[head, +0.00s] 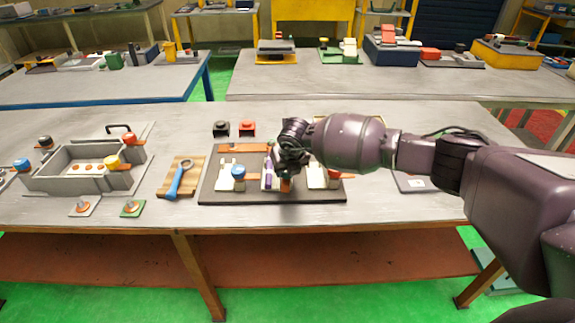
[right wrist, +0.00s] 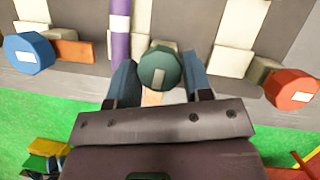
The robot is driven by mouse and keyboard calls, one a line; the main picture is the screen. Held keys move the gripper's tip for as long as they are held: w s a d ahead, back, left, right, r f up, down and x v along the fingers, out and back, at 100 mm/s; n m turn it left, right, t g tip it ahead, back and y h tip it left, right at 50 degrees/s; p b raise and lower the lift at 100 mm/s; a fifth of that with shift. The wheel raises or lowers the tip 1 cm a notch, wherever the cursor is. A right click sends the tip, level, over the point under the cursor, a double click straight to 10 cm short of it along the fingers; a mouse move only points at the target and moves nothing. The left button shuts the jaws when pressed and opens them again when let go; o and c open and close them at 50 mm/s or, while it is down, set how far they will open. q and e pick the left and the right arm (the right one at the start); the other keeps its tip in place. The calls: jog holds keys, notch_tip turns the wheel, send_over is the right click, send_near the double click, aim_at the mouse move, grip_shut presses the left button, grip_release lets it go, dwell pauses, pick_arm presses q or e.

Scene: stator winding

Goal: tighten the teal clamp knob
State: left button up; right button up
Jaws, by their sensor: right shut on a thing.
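In the head view my right gripper (head: 290,160) is over the middle of the dark fixture board (head: 272,200) and hides the teal knob. A blue knob (head: 238,172) is to its left, and it also shows in the right wrist view (right wrist: 28,54). An orange-red knob (right wrist: 291,89) is to the right in the right wrist view. My left gripper is not in view.
A purple rod (right wrist: 120,30) stands just left of the teal knob. A blue-handled tool on a wooden board (head: 168,190) lies left of the fixture. A grey tray (head: 75,180) with several knobs is farther left.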

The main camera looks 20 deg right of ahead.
jog(key=m, duration=0.2)
jog(key=m+h, duration=0.1)
jog(key=shift+w+a+r+m, duration=0.1)
jog(key=shift+w+r+m, duration=0.05)
jog(key=shift+m, duration=0.25)
jog(key=m+h, duration=0.1)
jog(key=m, duration=0.1)
jog(key=m+h+b, duration=0.1)
jog(key=m, duration=0.1)
jog(key=shift+a+m+g, duration=0.1)
jog(key=shift+m+g, duration=0.2)
jog(key=shift+g, duration=0.1)
jog(key=m, duration=0.1)
jog(key=m+g+h, duration=0.1)
jog(key=m, duration=0.1)
jog(key=shift+w+r+m, duration=0.15)
jog(key=shift+m, duration=0.15)
jog(key=shift+m+g+b, duration=0.35)
jog(key=shift+m+g, duration=0.35)
jog(key=shift+m, duration=1.1)
jog(key=o, duration=0.7)
jog(key=shift+o, duration=1.2)
